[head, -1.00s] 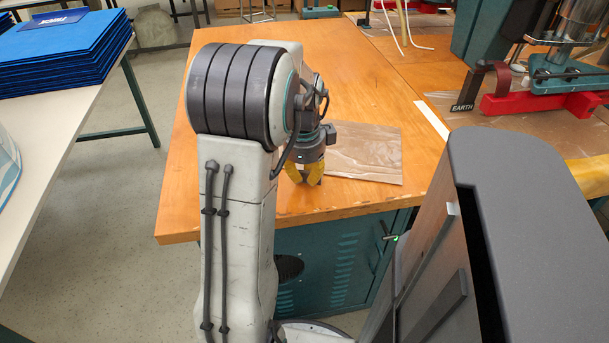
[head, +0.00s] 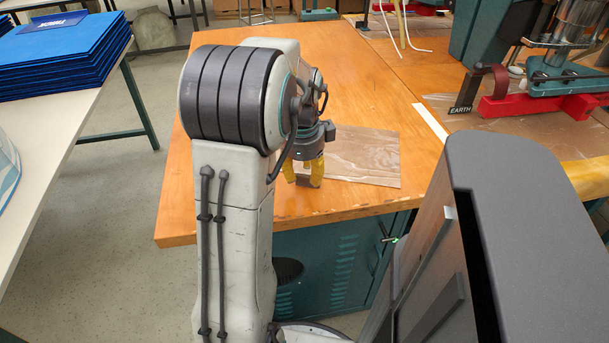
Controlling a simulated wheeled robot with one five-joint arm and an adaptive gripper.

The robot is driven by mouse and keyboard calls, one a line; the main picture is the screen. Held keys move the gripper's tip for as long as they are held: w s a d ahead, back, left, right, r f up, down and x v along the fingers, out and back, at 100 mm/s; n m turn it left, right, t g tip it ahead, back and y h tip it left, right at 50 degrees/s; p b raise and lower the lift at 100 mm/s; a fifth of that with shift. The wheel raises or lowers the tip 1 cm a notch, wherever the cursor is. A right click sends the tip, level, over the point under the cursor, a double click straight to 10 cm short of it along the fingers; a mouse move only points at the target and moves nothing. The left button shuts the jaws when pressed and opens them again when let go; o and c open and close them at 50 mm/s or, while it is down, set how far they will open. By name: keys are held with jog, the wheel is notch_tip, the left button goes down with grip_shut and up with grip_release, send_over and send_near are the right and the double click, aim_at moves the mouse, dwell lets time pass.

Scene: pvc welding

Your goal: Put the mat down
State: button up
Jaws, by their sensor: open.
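The mat (head: 368,158), a thin, glossy, brownish sheet that looks partly see-through, lies flat on the orange wooden table (head: 225,205) near its front edge. My gripper (head: 303,182) has yellow fingers and points down at the left end of the mat. The fingers are apart, with a gap between them. My arm and gripper hide the mat's left end, so I cannot tell whether a finger still touches it.
A teal cabinet (head: 335,265) stands under the table. A machine with a red base (head: 540,103) stands at the right. A stack of blue folders (head: 60,60) lies on the white table at the left. The wooden table is clear behind the mat.

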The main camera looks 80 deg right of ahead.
notch_tip(320, 180, up, 10)
jog(key=a+p, duration=0.1)
jog(key=p, duration=0.1)
jog(key=shift+a, duration=0.15)
jog(key=w+a+n+t, duration=0.1)
jog(key=w+a+n, duration=1.4)
jog(key=w, duration=0.4)
jog(key=a+f+n, duration=0.1)
jog(key=a+n, duration=0.9)
jog(key=a, duration=0.2)
jog(key=a+f+n+t+y, duration=0.1)
jog(key=a+f+n, duration=0.1)
jog(key=a+n, duration=0.9)
jog(key=shift+a+f, duration=0.3)
jog(key=shift+a, duration=0.1)
jog(key=shift+s, duration=0.1)
